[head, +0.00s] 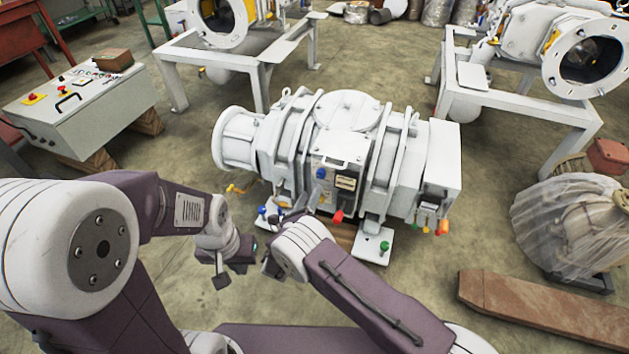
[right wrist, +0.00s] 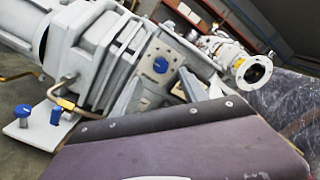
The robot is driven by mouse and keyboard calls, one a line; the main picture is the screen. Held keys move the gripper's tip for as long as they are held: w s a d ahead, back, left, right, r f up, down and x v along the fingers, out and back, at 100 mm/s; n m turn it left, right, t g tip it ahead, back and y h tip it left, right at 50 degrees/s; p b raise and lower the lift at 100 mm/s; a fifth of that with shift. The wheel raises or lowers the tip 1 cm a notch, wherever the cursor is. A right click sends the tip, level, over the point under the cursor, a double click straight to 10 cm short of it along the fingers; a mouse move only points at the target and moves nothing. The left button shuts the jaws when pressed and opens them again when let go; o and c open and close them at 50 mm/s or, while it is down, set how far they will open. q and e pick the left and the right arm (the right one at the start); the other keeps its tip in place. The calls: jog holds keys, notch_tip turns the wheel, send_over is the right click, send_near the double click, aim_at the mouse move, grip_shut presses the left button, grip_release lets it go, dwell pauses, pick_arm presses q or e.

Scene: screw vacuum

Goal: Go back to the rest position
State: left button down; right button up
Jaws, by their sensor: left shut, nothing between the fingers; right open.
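The white vacuum pump (head: 345,150) stands on the floor in the middle of the head view. It has blue, red, green and orange caps and knobs low on its near side. My left gripper (head: 221,280) hangs down in front of the pump's left end, shut and empty, apart from the pump. My right gripper (head: 270,264) is just right of it, small and partly hidden by its own wrist, open with nothing seen in it.
A grey control box (head: 80,105) stands at the left. White steel frames (head: 215,60) with machines stand behind, one more (head: 520,100) at the right. A plastic-wrapped item (head: 575,225) and a brown beam (head: 545,310) lie at the right. The two wrists are close together.

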jog(key=shift+s, duration=0.3)
jog(key=shift+a, duration=0.1)
